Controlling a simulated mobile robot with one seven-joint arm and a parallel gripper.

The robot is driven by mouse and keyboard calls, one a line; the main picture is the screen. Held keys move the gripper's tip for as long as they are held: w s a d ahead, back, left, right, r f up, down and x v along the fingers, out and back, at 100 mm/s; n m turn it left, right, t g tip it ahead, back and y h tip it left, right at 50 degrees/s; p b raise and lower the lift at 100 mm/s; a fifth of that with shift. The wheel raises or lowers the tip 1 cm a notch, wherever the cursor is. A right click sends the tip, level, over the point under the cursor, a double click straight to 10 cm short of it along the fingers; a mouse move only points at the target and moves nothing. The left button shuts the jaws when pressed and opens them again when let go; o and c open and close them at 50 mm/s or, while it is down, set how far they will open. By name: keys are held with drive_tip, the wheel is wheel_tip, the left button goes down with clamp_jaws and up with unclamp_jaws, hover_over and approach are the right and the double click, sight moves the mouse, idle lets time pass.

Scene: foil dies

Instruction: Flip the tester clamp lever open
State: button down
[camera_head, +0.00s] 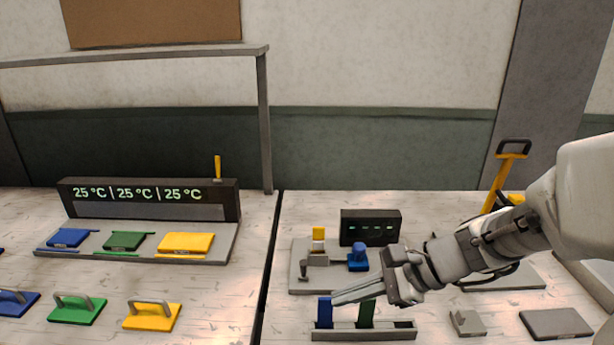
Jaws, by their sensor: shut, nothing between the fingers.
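The tester appears to be the grey base plate (299,283) with a black display box (370,228) at its back right. My gripper (335,299) is shut and empty. It reaches in from the right, its fingertips pointing left near the plate's front edge and beside a blue strip (325,314).
A rack (390,332) holds the blue strip and a green strip (366,312) upright, close by my fingers. A yellow-armed lever with a dark handle (513,147) stands behind my arm. A temperature station (149,212) and handled plates (152,317) are left.

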sight(305, 269)
drive_tip(key=w+d+f+m+t+y+b, duration=0.1)
drive_tip(key=w+d+f+m+t, duration=0.3)
drive_tip(key=w+m, duration=0.4)
drive_tip(key=shift+w+f+m+t+y+b, duration=0.4)
drive_tip(key=shift+w+b, duration=0.3)
drive_tip(key=shift+w, duration=0.05)
drive_tip(key=shift+a, duration=0.15)
drive_tip(key=b+x, duration=0.1)
drive_tip(key=x, duration=0.9)
drive_tip(key=shift+s+b, duration=0.1)
drive_tip(key=shift+b, duration=0.3)
drive_tip(key=shift+r+p, duration=0.2)
drive_tip(key=shift+p, duration=0.35)
